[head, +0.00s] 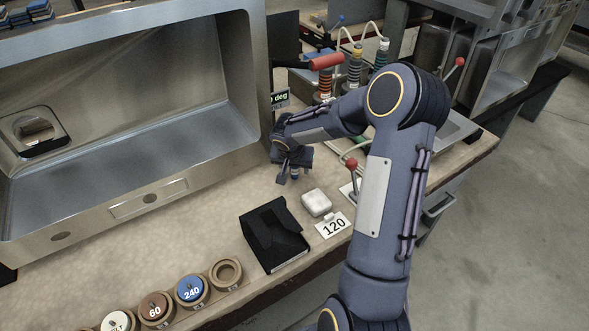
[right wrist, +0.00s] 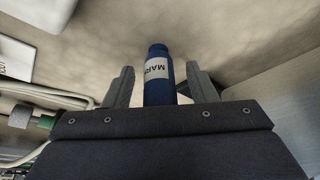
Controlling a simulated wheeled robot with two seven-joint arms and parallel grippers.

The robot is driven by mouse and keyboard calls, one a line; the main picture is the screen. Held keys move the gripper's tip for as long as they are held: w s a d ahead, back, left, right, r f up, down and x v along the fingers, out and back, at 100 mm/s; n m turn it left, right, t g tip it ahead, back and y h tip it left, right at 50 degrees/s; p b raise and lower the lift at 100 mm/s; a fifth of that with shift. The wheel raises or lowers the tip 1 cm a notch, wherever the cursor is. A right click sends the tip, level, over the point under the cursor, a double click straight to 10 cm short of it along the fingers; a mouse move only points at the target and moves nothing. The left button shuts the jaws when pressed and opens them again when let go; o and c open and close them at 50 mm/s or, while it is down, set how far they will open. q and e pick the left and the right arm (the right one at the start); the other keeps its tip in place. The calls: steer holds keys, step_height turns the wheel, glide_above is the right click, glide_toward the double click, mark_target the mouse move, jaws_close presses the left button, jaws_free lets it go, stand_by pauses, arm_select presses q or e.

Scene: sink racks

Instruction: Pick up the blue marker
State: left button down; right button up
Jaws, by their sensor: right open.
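The blue marker (right wrist: 158,88) shows in the right wrist view, with a white label partly reading "MAR". It lies between the two fingers of my right gripper (right wrist: 160,85), with a visible gap on each side. Its lower end is hidden behind the gripper body. In the head view my right gripper (head: 289,178) is low over the worktop beside the metal sink, and a small blue bit of the marker (head: 295,176) shows at its fingers. My right gripper is open. My left gripper is in neither view.
The steel sink (head: 120,110) stands left of the gripper. A white block (head: 316,203), a "120" card (head: 333,225) and a black holder (head: 273,235) lie nearer on the worktop (head: 120,245). A red-knobbed lever (head: 352,165) stands right. Round numbered discs (head: 190,290) line the front edge.

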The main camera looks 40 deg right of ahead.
steer(key=shift+c, duration=0.4)
steer(key=c, duration=1)
